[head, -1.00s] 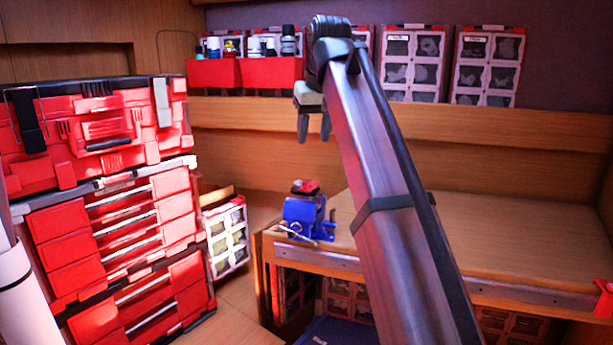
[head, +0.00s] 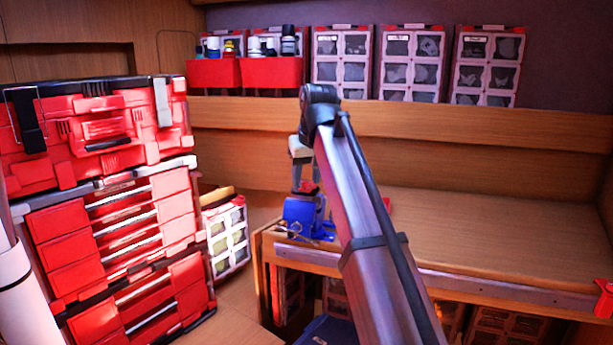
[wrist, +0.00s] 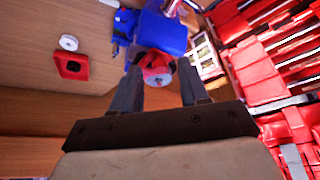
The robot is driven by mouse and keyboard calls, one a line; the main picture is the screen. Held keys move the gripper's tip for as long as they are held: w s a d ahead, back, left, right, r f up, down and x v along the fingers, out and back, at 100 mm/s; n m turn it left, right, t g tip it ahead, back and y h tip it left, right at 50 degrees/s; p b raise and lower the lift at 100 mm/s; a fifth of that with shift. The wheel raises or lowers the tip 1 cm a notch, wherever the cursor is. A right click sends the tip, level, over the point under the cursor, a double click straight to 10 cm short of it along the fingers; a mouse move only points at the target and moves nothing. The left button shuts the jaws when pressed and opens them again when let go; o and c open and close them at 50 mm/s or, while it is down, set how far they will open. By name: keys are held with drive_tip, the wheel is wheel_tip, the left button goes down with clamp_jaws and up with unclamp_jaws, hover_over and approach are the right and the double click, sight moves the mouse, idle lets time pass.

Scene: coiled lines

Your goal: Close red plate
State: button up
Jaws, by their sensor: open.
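A blue vise-like device (head: 298,214) stands at the left end of the wooden bench; it also shows in the wrist view (wrist: 163,33). A red part (wrist: 155,64) with a grey round end sits against the blue body. In the head view this red part (head: 308,186) shows at the top of the device, partly hidden by my fingers. My gripper (head: 305,188) is open above the device, pointing down. In the wrist view, my gripper (wrist: 158,82) has its fingers on either side of the red part; contact cannot be told. A flat red square piece (wrist: 71,66) with a dark centre lies on the bench.
A white ring (wrist: 68,42) lies near the red square piece. A red tool-chest stack (head: 120,215) stands at left, with a parts case (head: 227,238) beside it. Red bins (head: 270,73) sit on the back shelf. The bench's right side (head: 500,235) is clear.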

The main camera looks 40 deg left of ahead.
drive_tip(key=shift+f, duration=0.1)
drive_tip(key=shift+c, duration=0.2)
clamp_jaws()
